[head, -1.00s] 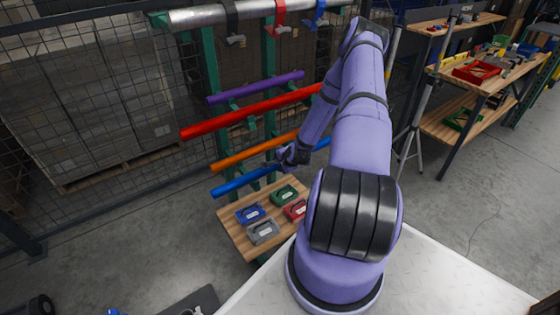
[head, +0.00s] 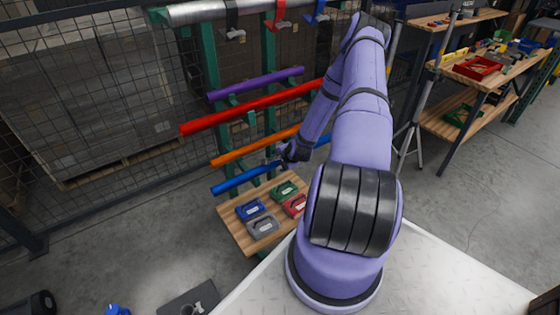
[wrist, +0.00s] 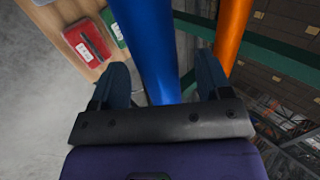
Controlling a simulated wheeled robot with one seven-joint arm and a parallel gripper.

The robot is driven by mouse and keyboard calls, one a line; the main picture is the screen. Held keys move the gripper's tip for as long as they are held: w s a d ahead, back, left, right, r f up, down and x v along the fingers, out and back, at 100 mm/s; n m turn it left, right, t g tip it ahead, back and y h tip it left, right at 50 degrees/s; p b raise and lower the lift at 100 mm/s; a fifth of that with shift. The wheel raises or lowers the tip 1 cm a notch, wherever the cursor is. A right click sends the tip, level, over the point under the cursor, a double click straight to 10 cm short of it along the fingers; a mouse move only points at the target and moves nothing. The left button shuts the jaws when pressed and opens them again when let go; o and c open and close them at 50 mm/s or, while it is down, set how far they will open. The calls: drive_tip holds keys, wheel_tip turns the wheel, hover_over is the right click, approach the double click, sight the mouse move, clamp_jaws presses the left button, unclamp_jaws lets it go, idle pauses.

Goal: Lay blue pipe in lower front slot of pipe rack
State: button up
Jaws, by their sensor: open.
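The blue pipe (head: 238,181) lies slanted at the lower front of the green pipe rack (head: 211,62), below and in front of the orange pipe (head: 230,157). It appears to rest on the lower front arm, but the contact is hidden. My gripper (head: 281,162) is at the pipe's middle. In the wrist view my gripper (wrist: 163,75) is open, with the blue pipe (wrist: 148,40) running between its fingers and gaps visible beside it. My arm hides part of the pipe's right side in the head view.
A red pipe (head: 240,112) and a purple pipe (head: 255,85) lie higher on the rack. A wooden shelf (head: 236,233) below holds several small strapped totes. A silver pipe (head: 195,14) runs along the top. A tripod (head: 413,125) stands right of the rack.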

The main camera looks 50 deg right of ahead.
drive_tip(key=v, duration=1)
drive_tip(key=shift+r, duration=0.1)
